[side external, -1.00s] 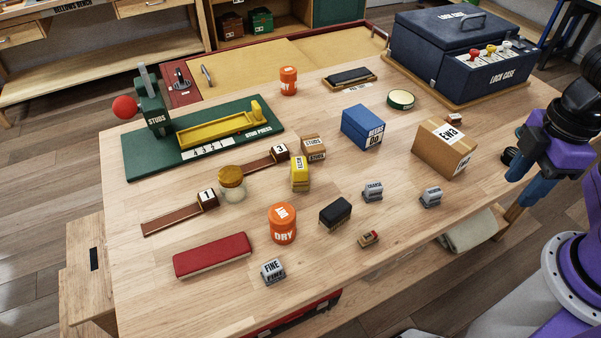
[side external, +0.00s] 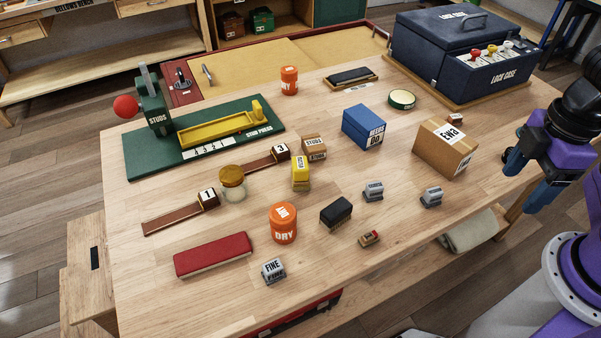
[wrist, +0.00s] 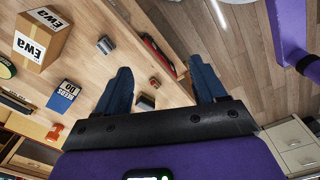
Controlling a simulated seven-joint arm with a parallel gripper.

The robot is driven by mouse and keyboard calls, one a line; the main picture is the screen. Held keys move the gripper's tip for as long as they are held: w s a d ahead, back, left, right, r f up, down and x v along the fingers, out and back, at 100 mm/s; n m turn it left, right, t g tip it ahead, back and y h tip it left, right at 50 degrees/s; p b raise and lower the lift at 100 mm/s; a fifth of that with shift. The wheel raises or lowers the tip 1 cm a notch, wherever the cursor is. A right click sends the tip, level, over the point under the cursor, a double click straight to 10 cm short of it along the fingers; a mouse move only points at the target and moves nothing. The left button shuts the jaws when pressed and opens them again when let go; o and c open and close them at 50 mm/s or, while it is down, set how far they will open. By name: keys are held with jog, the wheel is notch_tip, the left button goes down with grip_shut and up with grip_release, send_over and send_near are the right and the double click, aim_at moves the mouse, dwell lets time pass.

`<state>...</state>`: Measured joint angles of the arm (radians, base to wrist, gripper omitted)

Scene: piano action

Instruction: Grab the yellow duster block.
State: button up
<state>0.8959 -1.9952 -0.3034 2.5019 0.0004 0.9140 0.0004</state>
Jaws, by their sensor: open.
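The yellow duster block (side external: 300,174) stands near the middle of the table in the side view, with a pale label on it. It sits just below the small brown STUDS box and right of the amber-lidded jar. I cannot make it out in the wrist view. My gripper (side external: 521,188) is at the right edge of the table, far to the right of the yellow block. Its two blue fingers are apart with nothing between them, and the open gripper also shows in the wrist view (wrist: 161,66).
Between gripper and block stand the EWA carton (side external: 444,147), blue box (side external: 363,127), grey labelled blocks (side external: 431,197) and a black block (side external: 336,212). An orange DRY tub (side external: 283,224) and red block (side external: 212,254) lie nearer the front. The green stud press (side external: 150,168) is at left.

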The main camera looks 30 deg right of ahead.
jog(key=w+a+f+n+t+h, duration=0.2)
jog(key=w+a+f+n+h, duration=0.15)
jog(key=w, duration=0.55)
jog(key=n+t+h, duration=0.2)
jog(key=n+t, duration=0.9)
jog(key=n, duration=0.5)
send_near(300, 161)
jog(key=shift+y, duration=0.25)
jog(key=x, duration=1.1)
jog(key=shift+w+d+f, duration=0.1)
jog(key=shift+d+f, duration=0.1)
jog(key=shift+f, duration=0.15)
jog(key=c, duration=1.1)
